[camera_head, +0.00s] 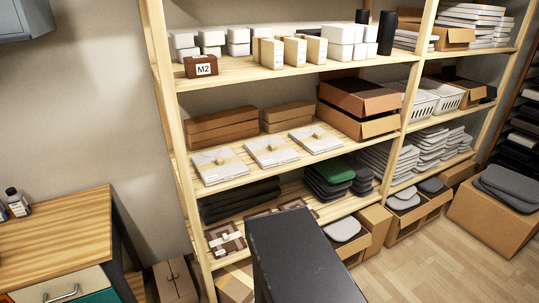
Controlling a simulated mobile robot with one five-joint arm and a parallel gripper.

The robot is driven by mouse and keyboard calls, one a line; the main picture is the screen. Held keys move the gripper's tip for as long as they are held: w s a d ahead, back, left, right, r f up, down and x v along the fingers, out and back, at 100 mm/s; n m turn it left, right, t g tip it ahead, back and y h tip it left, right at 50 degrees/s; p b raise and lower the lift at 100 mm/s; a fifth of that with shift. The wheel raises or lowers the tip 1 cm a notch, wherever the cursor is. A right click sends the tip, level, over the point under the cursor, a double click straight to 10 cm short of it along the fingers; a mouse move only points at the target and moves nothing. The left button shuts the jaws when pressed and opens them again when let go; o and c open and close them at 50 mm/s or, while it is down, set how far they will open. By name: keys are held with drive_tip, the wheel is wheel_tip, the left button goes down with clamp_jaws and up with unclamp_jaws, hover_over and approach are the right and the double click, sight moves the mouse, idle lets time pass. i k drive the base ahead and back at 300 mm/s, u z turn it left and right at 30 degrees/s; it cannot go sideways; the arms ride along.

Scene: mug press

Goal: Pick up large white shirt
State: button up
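Three flat white folded packs that look like shirts lie in a row on the middle shelf board (245,180). The left white pack (208,173), the middle white pack (262,155) and the right white pack (307,143) each carry a tan band or tag. They lie apart with narrow gaps, near the front edge of the board. Their sizes are too small to read, so I cannot tell which is large. My gripper is not in view.
Brown boxes (222,127) stand behind the packs, and an open carton (358,97) is to their right. The upper board holds white boxes and an M2 sign (203,68). Dark and green folded clothes (333,170) lie below. A wooden desk (60,235) stands at left.

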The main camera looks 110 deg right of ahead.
sight(271, 152)
drive_tip(key=u, duration=0.05)
drive_tip(key=k, duration=2.35)
drive_tip(key=z, duration=1.1)
drive_tip(key=i, duration=0.95)
drive_tip(key=u, duration=0.1)
